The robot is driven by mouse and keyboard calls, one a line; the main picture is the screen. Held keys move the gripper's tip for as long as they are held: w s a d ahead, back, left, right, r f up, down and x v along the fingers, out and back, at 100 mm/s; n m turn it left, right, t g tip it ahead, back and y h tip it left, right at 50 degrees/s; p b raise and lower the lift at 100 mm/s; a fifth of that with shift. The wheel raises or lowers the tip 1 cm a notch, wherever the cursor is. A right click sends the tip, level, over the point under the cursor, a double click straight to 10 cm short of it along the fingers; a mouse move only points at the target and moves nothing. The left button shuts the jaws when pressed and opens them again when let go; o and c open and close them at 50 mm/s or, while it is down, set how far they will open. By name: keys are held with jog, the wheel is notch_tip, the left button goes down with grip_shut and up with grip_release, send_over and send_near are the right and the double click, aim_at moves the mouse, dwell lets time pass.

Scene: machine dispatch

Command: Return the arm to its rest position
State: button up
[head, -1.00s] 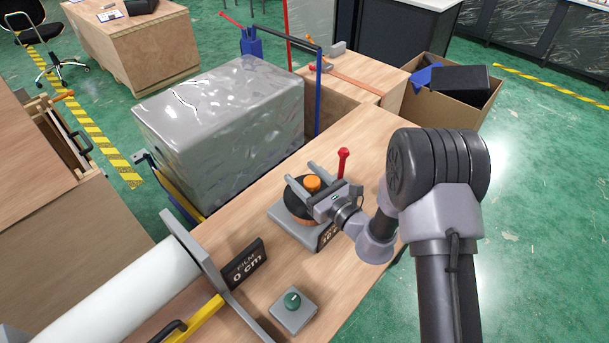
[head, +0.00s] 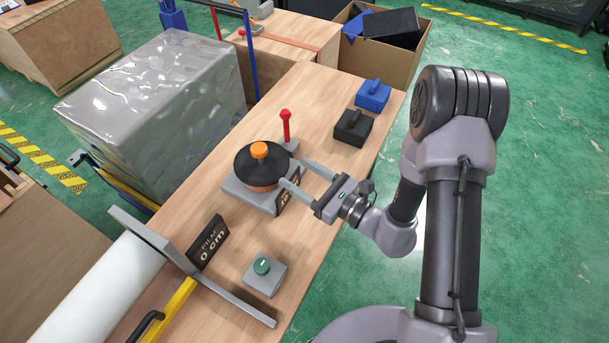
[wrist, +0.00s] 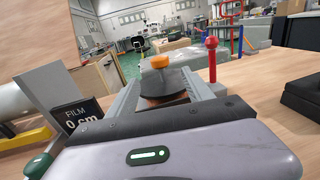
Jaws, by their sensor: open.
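My gripper (head: 305,182) is open and empty. Its two fingers reach out over the wooden bench, close to the right side of a round black dial with an orange knob (head: 259,150) on a grey base. In the wrist view the orange knob (wrist: 160,61) shows ahead, between and beyond the fingers. My arm is bent, with its elbow raised at the right of the head view. No object is between the fingers.
A red lever (head: 286,126) stands behind the dial. A black block (head: 353,128) and a blue block (head: 373,96) sit at the bench's far right. Green floor is clear to the right.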

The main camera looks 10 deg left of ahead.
jog(key=shift+s+d, duration=0.4)
jog(key=shift+d, duration=0.15)
jog(key=s+a+r+n+g+h+b, duration=0.2)
jog(key=s+r+n+g, duration=1)
jog(key=s+n, duration=0.25)
jog(key=s+d+r+n+t+h+b, duration=0.2)
jog(key=d+n+t+h, duration=0.3)
jog(key=d, duration=1.1)
jog(key=r+t+h, duration=0.1)
jog(key=t+h, duration=0.2)
jog(key=h, duration=0.3)
jog(key=shift+s+d, duration=0.3)
jog(key=shift+d, duration=0.1)
jog(key=shift+r+n, duration=0.1)
jog(key=shift+n, duration=0.15)
